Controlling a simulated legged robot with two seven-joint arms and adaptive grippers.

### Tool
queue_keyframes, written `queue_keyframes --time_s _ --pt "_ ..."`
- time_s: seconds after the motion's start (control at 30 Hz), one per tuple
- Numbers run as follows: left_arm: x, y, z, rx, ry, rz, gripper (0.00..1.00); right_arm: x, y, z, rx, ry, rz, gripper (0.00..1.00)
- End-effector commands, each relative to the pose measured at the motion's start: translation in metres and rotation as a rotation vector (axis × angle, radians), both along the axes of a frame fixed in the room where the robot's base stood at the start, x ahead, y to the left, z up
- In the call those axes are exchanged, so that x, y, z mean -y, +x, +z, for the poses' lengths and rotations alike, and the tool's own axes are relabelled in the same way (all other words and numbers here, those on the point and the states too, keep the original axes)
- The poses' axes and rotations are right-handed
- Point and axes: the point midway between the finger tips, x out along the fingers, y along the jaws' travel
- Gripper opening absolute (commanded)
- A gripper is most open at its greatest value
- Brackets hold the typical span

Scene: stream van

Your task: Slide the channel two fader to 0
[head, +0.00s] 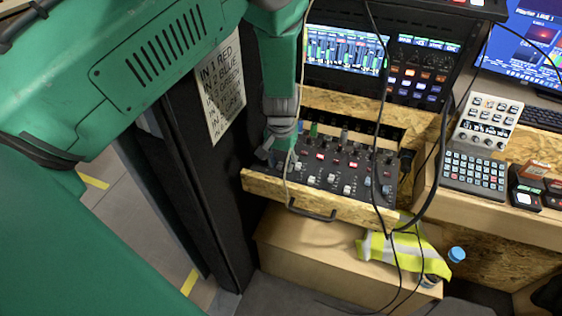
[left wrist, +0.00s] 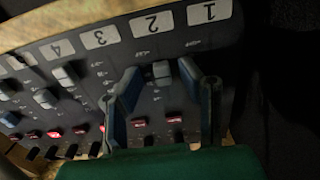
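The mixer panel (head: 335,180) sits in a pulled-out wooden drawer in the head view. In the left wrist view it appears upside down, with number labels along its edge. The channel two fader cap (left wrist: 162,71) is a grey block close to the "2" label (left wrist: 152,24). My left gripper (head: 277,152) reaches down over the left end of the panel. In the left wrist view its fingers (left wrist: 160,82) are apart, one on each side of the channel two cap, with visible gaps. Faders 1 and 3 are largely hidden by the fingers. My right gripper is out of view.
Neighbouring fader caps, such as channel four's (left wrist: 65,74), stand close by. Red-lit buttons (left wrist: 174,119) line the panel. Black cables (head: 378,120) hang in front of the drawer's right part. A black drawer handle (head: 312,213) and a dark side panel (head: 190,170) are nearby.

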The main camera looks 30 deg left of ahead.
Motion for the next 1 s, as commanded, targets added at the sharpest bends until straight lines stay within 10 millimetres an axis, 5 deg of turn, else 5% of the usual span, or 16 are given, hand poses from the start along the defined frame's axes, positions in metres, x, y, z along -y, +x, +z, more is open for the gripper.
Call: queue_keyframes --time_s 0.2,0.3,1.0 --pt "-0.002 0.000 0.000 0.000 -0.002 0.001 0.34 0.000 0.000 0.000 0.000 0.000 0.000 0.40" --pt "-0.002 0.000 0.000 0.000 -0.002 0.001 0.00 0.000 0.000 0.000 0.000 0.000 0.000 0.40" --pt "-0.008 0.027 -0.001 0.001 -0.001 0.000 0.00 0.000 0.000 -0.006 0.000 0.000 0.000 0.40"
